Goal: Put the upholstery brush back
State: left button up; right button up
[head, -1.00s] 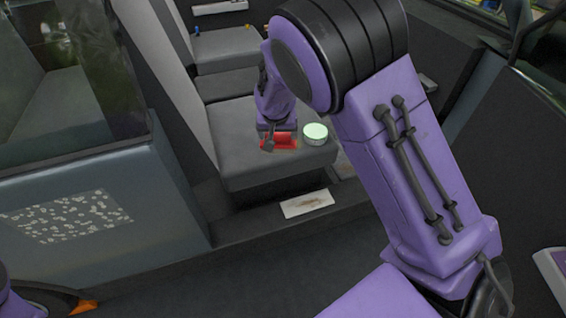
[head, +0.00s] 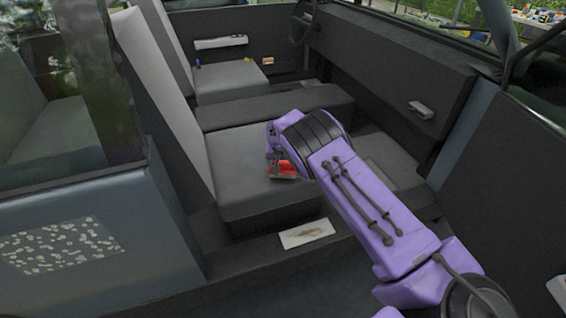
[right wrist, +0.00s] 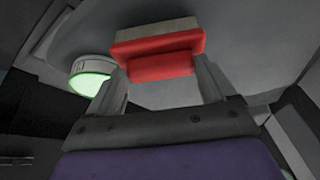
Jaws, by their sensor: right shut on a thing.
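The upholstery brush (head: 284,168) is red, over the front part of the near grey seat (head: 240,180). In the right wrist view the brush (right wrist: 157,55) shows a red body and a pale grey-brown strip along its far side. My right gripper (head: 281,165) is shut on the brush, with one finger at each side of its red grip. I cannot tell whether the brush touches the seat. My left gripper is not in view.
A round tin with a pale green top (right wrist: 91,77) stands beside the brush; my right arm hides it in the head view. A stained pale card (head: 307,233) lies on the door sill. Small blue and yellow things (head: 197,63) lie on the far seat.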

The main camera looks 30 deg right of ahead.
jog(key=shift+w+f, duration=0.1)
jog(key=shift+f, duration=0.25)
jog(key=o, duration=0.9)
jog(key=shift+o, duration=0.2)
jog(key=p+v, duration=0.1)
jog(key=v, duration=1.1)
jog(key=s+a+f, duration=0.3)
jog(key=s+f, duration=1.7)
jog(key=f, duration=0.1)
jog(key=s+a, duration=0.2)
jog(key=s, duration=0.9)
jog(key=s+a+f, duration=0.1)
jog(key=s+a, duration=0.2)
jog(key=s, duration=0.8)
jog(key=shift+s+f+h, duration=0.2)
jog(key=shift+s+h, duration=0.05)
jog(key=shift+h, duration=0.05)
